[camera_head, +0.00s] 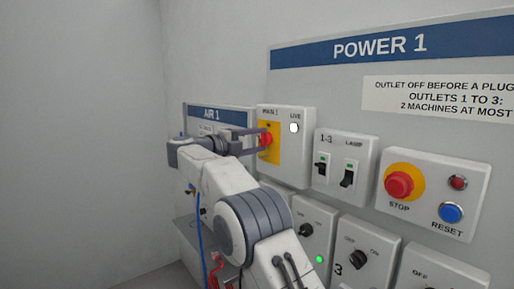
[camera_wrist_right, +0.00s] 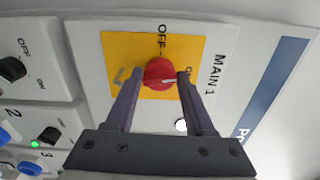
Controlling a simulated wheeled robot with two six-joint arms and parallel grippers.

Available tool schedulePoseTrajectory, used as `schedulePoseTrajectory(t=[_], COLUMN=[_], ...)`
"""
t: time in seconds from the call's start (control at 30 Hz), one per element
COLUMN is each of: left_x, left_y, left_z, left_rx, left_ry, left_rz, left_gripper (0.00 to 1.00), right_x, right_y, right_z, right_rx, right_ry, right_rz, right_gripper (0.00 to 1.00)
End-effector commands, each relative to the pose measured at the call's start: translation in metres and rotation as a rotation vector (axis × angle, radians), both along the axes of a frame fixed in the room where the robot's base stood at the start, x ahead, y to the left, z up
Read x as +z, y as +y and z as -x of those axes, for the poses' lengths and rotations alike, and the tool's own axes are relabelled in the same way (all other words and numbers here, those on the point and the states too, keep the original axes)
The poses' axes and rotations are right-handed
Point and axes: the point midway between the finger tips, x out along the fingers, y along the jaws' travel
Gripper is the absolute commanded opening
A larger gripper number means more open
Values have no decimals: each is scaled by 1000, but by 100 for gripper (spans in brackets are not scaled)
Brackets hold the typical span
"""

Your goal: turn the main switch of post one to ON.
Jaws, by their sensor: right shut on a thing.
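The main switch is a red knob (camera_head: 265,139) on a yellow plate, on a white box marked MAIN 1 at the left of the POWER 1 panel. In the right wrist view the knob (camera_wrist_right: 160,73) sits between the two fingers of my right gripper (camera_wrist_right: 158,78), near their tips. My right gripper (camera_head: 262,138) is shut on the knob. The OFF label (camera_wrist_right: 163,36) shows beside the knob; a finger partly covers the ON label. I cannot tell the knob's exact setting. My left gripper is not in view.
A white LIVE lamp (camera_head: 294,127) is beside the switch. To the right are rocker switches (camera_head: 347,179), a red STOP button (camera_head: 399,184) and a blue RESET button (camera_head: 451,212). Outlet switches with OFF and ON marks sit below. The AIR 1 panel (camera_head: 210,115) is at left.

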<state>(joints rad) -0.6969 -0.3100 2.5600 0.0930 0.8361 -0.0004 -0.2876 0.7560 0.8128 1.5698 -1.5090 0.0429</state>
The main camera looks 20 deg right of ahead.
Motion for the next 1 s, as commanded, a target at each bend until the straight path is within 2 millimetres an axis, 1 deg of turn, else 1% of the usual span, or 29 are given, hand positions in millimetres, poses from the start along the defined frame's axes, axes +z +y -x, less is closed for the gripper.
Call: schedulePoseTrajectory(t=[0.03,0.2,0.4,0.93,0.97,1.0], left_x=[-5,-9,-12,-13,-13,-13], left_y=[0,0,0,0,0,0], left_z=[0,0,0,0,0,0], left_rx=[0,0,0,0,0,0], left_ry=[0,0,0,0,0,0], left_rz=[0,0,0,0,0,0], left_gripper=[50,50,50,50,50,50], right_x=[-5,-4,-3,-3,-3,-3], right_y=[0,0,0,0,0,0], right_z=[1,1,1,1,1,1], right_rx=[-5,-6,-6,-7,-7,-6], right_ry=[-25,-106,-162,-179,-179,-179], right_rz=[-14,-44,-65,-72,-72,-72], right_gripper=[0,0,0,0,62,77])
